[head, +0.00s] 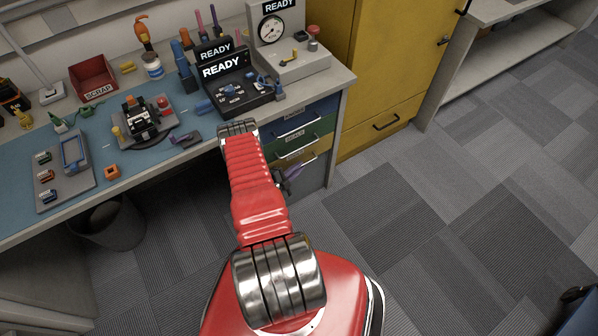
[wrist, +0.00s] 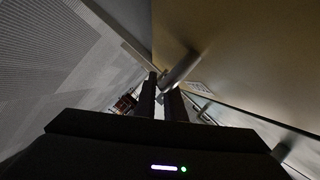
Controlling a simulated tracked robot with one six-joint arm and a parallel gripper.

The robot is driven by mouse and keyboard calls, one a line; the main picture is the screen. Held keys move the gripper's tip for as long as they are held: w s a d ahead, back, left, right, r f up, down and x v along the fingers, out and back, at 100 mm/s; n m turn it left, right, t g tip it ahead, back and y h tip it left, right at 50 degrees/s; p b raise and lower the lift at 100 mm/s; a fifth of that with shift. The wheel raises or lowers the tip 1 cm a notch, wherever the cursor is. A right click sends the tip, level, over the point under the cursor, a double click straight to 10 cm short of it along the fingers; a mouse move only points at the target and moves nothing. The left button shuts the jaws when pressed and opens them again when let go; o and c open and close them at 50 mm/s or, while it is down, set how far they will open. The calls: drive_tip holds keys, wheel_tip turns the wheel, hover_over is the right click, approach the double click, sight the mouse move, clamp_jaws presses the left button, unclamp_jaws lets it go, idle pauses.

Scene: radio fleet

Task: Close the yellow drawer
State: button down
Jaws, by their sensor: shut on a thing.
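The yellow drawer (head: 308,160) is in the desk's drawer stack, below the green drawer (head: 303,138), in the head view. My red arm hides part of its front. In the wrist view a dull yellow front (wrist: 235,50) fills the upper right, with a metal bar handle (wrist: 184,66) across it. My gripper (wrist: 165,82) is shut on this handle, with its dark fingers close together at the bar. In the head view my gripper (head: 288,180) is partly hidden beside the drawer stack. How far the drawer stands out is hard to tell.
A blue drawer (head: 308,112) is above the green one. A yellow cabinet (head: 375,75) stands to the right of the desk. A dark bin (head: 108,222) stands under the desk. Devices and tools crowd the desktop.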

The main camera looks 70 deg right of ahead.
drive_tip(key=shift+w+d, duration=0.1)
drive_tip(key=shift+w, duration=0.05)
drive_tip(key=c, duration=1.8)
unclamp_jaws()
drive_tip(key=shift+c, duration=0.2)
drive_tip(key=v, duration=1.3)
drive_tip(key=shift+a, duration=0.4)
drive_tip(key=shift+w, duration=0.1)
